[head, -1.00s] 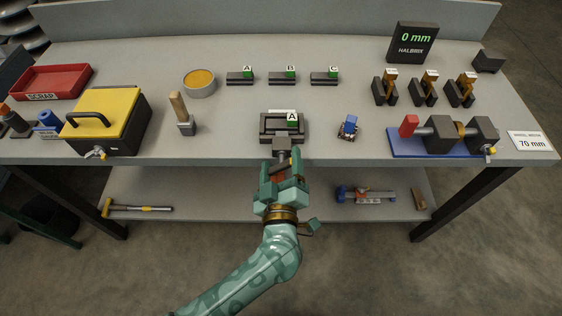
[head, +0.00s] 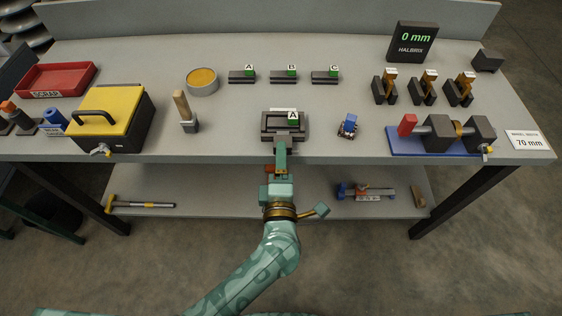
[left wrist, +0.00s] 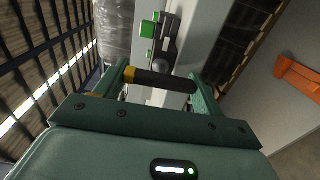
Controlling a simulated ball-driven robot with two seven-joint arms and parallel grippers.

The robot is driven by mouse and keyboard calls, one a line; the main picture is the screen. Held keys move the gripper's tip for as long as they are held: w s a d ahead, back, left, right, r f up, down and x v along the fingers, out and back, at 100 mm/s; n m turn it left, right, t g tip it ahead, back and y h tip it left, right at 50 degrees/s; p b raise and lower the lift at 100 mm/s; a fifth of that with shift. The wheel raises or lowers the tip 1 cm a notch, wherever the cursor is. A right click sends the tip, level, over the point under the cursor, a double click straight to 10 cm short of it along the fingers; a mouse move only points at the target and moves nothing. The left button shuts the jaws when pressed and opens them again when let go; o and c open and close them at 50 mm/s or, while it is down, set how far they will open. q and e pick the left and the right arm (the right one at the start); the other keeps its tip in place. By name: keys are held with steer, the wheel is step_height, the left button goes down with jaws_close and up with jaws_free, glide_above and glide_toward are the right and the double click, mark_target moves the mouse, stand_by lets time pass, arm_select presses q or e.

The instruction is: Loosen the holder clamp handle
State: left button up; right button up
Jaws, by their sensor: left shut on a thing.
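The dark holder (head: 270,124) stands near the front edge of the bench, with a white plate and a green block marked A on it. It also shows beyond my fingers in the left wrist view (left wrist: 168,48), with green blocks. My left gripper (head: 281,150) is at the holder's front side, its fingers seen edge-on. In the left wrist view the dark clamp handle (left wrist: 163,81), with a yellow end, lies crosswise between the two fingers, which are shut on it. In the head view the gripper hides the handle. My right gripper is not in view.
A yellow-lidded box (head: 112,105) and a blue-based fixture (head: 400,146) stand farther out. A lower shelf (head: 240,202) lies below the bench.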

arm_select(q)
steer(key=shift+f+n, duration=0.15)
steer(key=shift+n, duration=0.45)
steer(key=o, duration=1)
